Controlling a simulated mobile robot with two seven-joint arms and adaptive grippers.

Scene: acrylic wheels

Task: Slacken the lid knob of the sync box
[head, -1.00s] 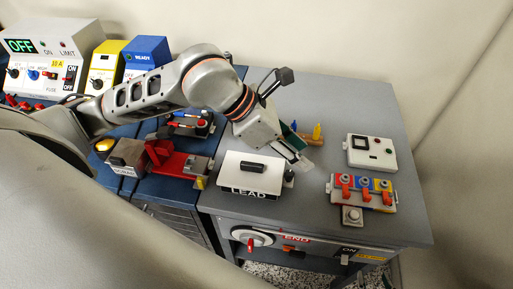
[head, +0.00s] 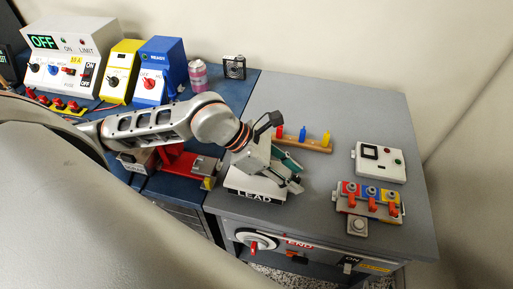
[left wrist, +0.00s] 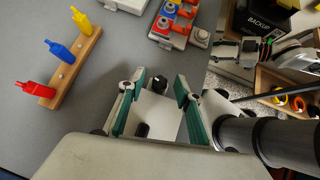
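A white box labelled LEAD (head: 240,190) stands at the front left of the grey cabinet top; no "sync" label is legible. My left gripper (head: 292,172) is over its right side and hides much of its top. In the left wrist view the white box (left wrist: 157,112) lies between the two teal-lined fingers. Contact cannot be told.
A wooden strip (head: 310,146) with red, blue and yellow pegs lies behind the gripper. A white meter box (head: 378,178) and a block with red levers (head: 352,206) stand to the right. A red vise-like device (head: 180,165) is left of the box.

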